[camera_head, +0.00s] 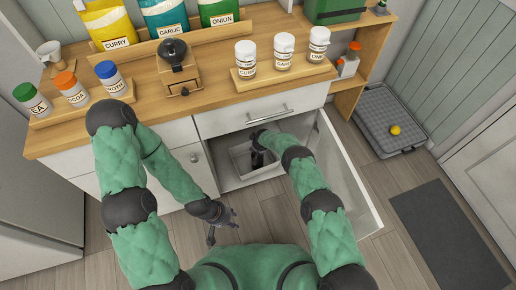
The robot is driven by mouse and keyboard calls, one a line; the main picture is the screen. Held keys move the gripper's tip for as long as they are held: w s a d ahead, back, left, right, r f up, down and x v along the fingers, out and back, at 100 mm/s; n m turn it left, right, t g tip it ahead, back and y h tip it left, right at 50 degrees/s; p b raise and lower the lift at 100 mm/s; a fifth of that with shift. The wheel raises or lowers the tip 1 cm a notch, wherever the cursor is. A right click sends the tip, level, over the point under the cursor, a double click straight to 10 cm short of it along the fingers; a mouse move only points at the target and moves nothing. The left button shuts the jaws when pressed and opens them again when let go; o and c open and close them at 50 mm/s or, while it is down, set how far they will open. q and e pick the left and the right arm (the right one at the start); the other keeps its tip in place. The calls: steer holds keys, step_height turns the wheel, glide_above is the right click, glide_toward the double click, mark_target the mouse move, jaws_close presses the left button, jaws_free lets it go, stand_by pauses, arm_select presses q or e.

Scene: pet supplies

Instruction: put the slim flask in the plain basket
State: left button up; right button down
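I cannot pick out a slim flask for certain. A pale open bin (238,160), possibly the plain basket, is inside the open lower cabinet. My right arm reaches into that cabinet, and my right gripper (257,159) is down at the bin. It is dark and small there, so I cannot tell whether it holds anything. My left gripper (223,232) hangs over the floor in front of the cabinet, its fingers spread and empty.
The cabinet door (345,175) stands open to the right of my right arm. The wooden counter (215,100) holds labelled jars, bags and a grinder (178,70). Orange-capped bottles (349,62) stand on the side shelf. A grey tray (378,112) with a yellow ball lies right.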

steer(key=c, duration=0.5)
jaws_free()
steer(key=shift+c, duration=0.2)
steer(key=p+v, duration=0.5)
steer(key=shift+r, duration=0.35)
steer(key=shift+s+d+p, duration=1.9)
steer(key=shift+s+p, duration=2.4)
steer(key=shift+s, duration=1.35)
steer(key=s+d+r+m+g+y, duration=0.1)
steer(key=s+d+r+m, duration=0.1)
steer(key=s+r, duration=1)
steer(key=s+d+r+m+g+y, duration=0.1)
steer(key=s+d+r+m+g, duration=0.1)
steer(key=s+r, duration=1.1)
steer(key=s+m, duration=0.1)
steer(key=s, duration=0.3)
steer(key=shift+d+r+g+y, duration=0.2)
steer(key=shift+g+y, duration=0.1)
steer(key=shift+y, duration=0.1)
